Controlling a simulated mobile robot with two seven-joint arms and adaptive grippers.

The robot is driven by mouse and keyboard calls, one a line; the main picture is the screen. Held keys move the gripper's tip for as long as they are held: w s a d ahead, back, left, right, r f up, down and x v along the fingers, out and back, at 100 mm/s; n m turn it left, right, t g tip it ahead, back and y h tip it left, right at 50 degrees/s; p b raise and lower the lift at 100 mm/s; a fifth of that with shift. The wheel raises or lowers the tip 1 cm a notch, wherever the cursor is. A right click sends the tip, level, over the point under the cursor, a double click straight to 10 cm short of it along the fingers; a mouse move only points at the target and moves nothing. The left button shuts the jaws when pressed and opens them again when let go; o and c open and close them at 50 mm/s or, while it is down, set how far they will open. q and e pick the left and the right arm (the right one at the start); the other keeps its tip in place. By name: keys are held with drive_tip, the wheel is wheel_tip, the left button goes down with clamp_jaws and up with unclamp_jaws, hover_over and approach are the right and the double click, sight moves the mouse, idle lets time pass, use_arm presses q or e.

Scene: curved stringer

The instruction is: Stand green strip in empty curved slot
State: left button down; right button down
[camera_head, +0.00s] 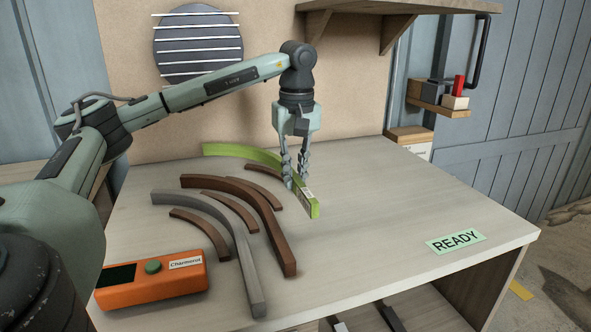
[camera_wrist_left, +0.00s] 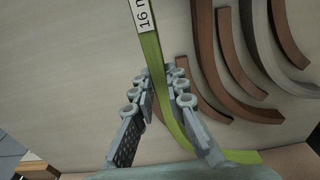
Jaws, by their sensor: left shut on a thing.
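The green strip (camera_head: 240,151) is a long curved piece with a white label near its front end. My left gripper (camera_head: 296,180) points down and is shut on it near that end. In the left wrist view the strip (camera_wrist_left: 158,75) runs between the fingers (camera_wrist_left: 158,90), its label reading "16" and a cut-off letter. I cannot tell whether its lower edge touches the table. Left of it on the table are curved brown pieces: a long one (camera_head: 268,217) and short ones (camera_head: 231,209), (camera_head: 199,232), (camera_head: 264,173). A long grey curved piece (camera_head: 236,230) lies among them. Which gap is the empty slot is unclear.
An orange box with a green button (camera_head: 190,278) stands at the table's front left. A green READY plate (camera_head: 456,242) lies at the right. The table (camera_head: 400,190) between strip and plate is clear. A wall shelf (camera_head: 400,6) hangs above the back.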

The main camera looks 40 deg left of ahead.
sight(295, 193)
use_arm(q)
drive_tip(key=shift+s+d+r, duration=0.1)
drive_tip(key=shift+d, duration=0.05)
use_arm(e)
drive_tip(key=shift+s+d, duration=0.1)
